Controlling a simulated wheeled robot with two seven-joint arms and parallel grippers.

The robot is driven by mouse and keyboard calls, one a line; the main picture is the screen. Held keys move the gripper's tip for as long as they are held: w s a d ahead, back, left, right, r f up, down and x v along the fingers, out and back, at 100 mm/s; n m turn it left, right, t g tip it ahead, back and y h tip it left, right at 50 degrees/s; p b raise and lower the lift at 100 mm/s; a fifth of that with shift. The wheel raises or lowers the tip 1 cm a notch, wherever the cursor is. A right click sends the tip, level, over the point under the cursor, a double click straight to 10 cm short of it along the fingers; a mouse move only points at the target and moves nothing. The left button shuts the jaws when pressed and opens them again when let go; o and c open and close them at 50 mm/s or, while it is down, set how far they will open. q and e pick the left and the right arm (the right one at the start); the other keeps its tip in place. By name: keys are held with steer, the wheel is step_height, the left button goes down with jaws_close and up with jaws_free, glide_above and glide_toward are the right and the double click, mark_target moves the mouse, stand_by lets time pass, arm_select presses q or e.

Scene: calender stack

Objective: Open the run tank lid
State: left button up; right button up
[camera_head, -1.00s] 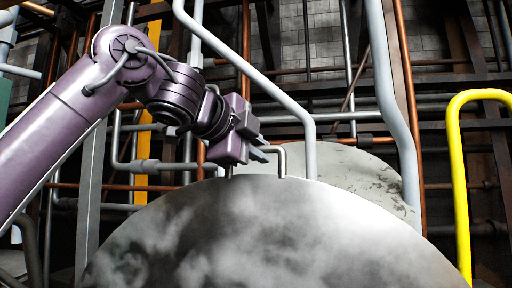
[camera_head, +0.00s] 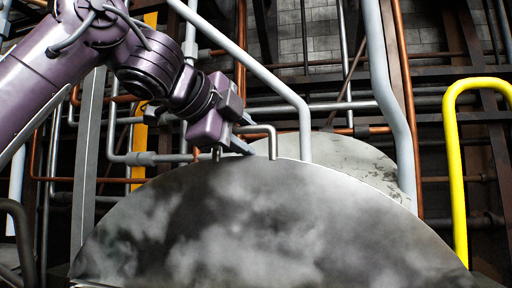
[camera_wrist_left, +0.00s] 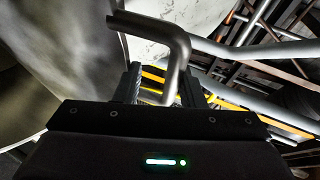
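The run tank lid (camera_head: 290,225) is a large mottled grey disc filling the lower middle of the head view, its curved edge upward. A bent metal handle (camera_head: 262,129) stands on its upper edge. It also shows in the wrist view as a bent bar (camera_wrist_left: 178,55). My left gripper (camera_head: 242,146) is at this handle, partly hiding it. In the wrist view its two fingers (camera_wrist_left: 163,88) stand apart on either side of the bar, with a visible gap beside the left finger. Contact on the right finger is unclear. My right gripper is not in view.
A paler disc-shaped surface (camera_head: 350,160) lies behind the lid. Grey pipes (camera_head: 390,90) run close behind and right of the gripper. A yellow rail (camera_head: 452,150) stands at the right. Brown beams and brick wall fill the back.

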arm_select(q)
steer(key=shift+w+v, duration=0.25)
steer(key=shift+v, duration=2.25)
